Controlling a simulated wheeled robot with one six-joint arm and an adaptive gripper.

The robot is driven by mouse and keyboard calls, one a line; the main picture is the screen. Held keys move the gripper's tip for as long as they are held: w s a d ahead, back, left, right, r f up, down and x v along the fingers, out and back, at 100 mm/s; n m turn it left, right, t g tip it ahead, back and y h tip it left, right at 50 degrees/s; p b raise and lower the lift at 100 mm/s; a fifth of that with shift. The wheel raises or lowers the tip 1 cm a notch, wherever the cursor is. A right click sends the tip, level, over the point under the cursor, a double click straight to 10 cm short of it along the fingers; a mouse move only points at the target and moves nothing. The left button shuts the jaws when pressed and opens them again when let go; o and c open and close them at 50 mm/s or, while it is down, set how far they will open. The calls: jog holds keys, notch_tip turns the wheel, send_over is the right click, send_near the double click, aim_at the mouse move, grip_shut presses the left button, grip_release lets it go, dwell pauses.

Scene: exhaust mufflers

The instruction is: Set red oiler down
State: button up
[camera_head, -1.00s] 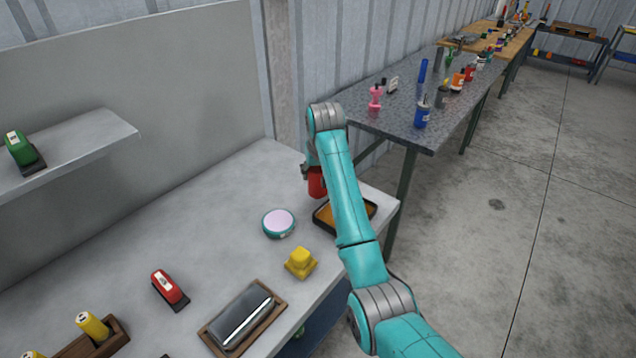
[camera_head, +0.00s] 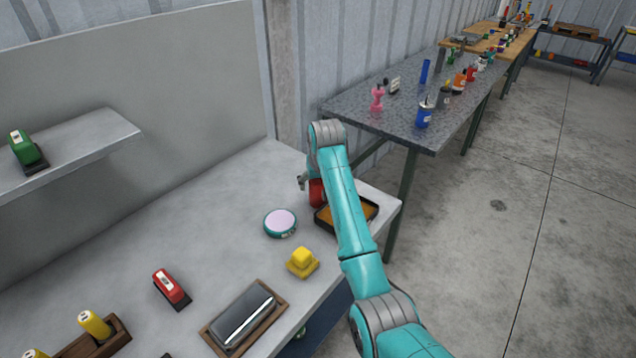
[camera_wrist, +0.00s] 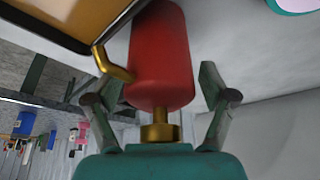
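The red oiler (camera_head: 316,192) is at the back right of the grey workbench, partly hidden behind my arm in the head view. In the wrist view the red oiler (camera_wrist: 160,55) shows its red body, brass neck and bent brass spout. My gripper (camera_wrist: 160,80) has one finger on each side of it, with a visible gap at the right finger and apparently one at the left. The oiler looks upright on the bench, but its base contact is hidden.
A dark-rimmed tray with an orange inside (camera_head: 368,205) lies close beside the oiler. A round pink-topped teal object (camera_head: 280,223) and a yellow object (camera_head: 302,262) are nearer. A red stapler-like item (camera_head: 171,288) lies further left. The bench's middle left is clear.

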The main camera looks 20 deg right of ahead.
jog(key=v, duration=1.2)
jog(key=shift+r, duration=0.15)
